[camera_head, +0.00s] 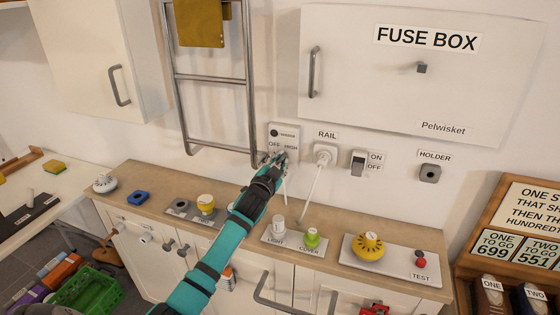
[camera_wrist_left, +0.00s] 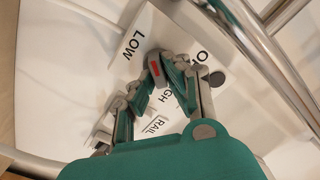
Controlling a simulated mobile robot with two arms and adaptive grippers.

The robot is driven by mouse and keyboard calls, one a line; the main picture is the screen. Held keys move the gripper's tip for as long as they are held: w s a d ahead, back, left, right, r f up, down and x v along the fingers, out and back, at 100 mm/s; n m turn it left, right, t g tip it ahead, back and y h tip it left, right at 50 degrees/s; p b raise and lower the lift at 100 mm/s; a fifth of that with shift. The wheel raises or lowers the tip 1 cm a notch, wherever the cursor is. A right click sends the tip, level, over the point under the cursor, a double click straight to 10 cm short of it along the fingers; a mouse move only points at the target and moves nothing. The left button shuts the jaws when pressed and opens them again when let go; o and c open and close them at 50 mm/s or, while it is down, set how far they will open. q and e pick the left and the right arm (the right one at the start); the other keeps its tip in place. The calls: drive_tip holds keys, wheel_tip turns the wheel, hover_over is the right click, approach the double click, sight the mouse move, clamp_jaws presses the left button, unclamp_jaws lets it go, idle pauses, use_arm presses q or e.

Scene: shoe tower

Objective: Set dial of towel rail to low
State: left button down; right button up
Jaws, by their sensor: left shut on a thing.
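The towel rail control box (camera_head: 276,132) is on the wall beside the towel rail (camera_head: 212,78), with OFF and HIGH readable in the head view. My left gripper (camera_head: 281,157) reaches up to its lower part and covers the dial there. In the left wrist view, LOW, part of OFF and part of HIGH show on the white box face (camera_wrist_left: 95,70). My left gripper (camera_wrist_left: 168,66) is shut on the dial, which its fingers mostly hide. A small red mark (camera_wrist_left: 155,67) shows between the fingers; I cannot tell which word it points at. My right gripper is not in view.
The metal rail bars (camera_wrist_left: 262,50) pass close to my left gripper. A RAIL socket with a plug (camera_head: 325,153), an ON/OFF switch (camera_head: 358,162) and a fuse box (camera_head: 420,75) are on the wall to the right. A counter (camera_head: 150,180) with several knobs and switches runs below.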

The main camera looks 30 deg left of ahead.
use_arm(q)
drive_tip(key=n+p, duration=0.1)
drive_tip(key=n, duration=0.3)
drive_tip(key=shift+a, duration=0.1)
drive_tip(key=shift+s+f+n+p, duration=0.1)
drive_tip(key=shift+n+p, duration=0.35)
drive_tip(key=shift+n, duration=1.05)
drive_tip(key=c, duration=1.4)
unclamp_jaws()
drive_tip(key=shift+a, duration=0.1)
drive_tip(key=shift+o, duration=0.2)
drive_tip(key=v, duration=1.2)
